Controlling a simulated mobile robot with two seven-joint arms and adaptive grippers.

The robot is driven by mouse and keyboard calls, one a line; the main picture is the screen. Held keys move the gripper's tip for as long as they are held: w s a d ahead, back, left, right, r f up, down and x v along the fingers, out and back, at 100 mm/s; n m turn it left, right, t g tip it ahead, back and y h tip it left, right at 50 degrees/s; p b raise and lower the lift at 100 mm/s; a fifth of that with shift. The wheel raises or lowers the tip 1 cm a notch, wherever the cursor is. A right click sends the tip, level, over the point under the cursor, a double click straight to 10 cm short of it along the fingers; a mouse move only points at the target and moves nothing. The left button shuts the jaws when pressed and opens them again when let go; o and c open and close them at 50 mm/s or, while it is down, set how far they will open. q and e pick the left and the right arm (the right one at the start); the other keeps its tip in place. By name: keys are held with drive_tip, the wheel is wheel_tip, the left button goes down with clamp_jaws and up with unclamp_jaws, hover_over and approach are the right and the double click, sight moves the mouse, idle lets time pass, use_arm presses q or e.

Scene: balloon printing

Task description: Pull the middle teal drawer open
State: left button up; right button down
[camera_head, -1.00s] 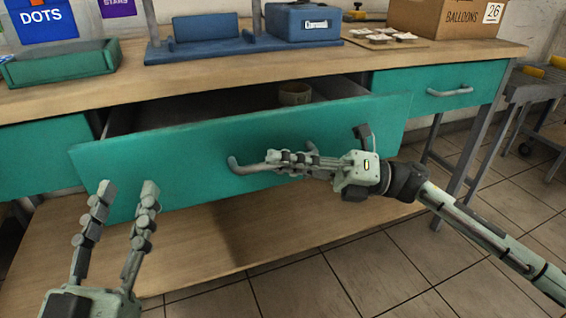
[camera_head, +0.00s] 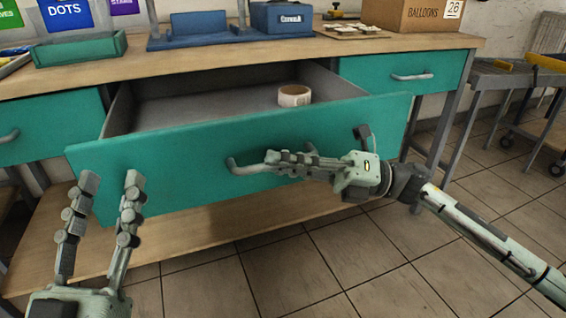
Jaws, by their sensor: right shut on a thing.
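The middle teal drawer (camera_head: 190,160) stands well out from the workbench, and its grey inside shows. A roll of pale tape (camera_head: 294,95) sits inside, toward the back right. My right gripper (camera_head: 278,162) is shut on the drawer's grey handle (camera_head: 240,168), whose left end shows; the fingers hide the rest. My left gripper (camera_head: 108,185) is open and empty, fingers pointing up, in front of the drawer's left end.
The wooden benchtop (camera_head: 240,75) holds a green tray (camera_head: 80,49), a blue press base (camera_head: 195,38) and a balloons box (camera_head: 412,14). Closed teal drawers flank the middle one, on the right (camera_head: 370,72) and left (camera_head: 50,118). A lower wooden shelf (camera_head: 180,240) lies below. Tiled floor is clear in front.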

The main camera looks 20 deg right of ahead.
idle(0.3)
drive_tip(key=c, duration=1.6)
unclamp_jaws()
drive_tip(key=shift+o, duration=0.2)
drive_tip(key=shift+d, duration=0.1)
drive_tip(key=v, duration=1.2)
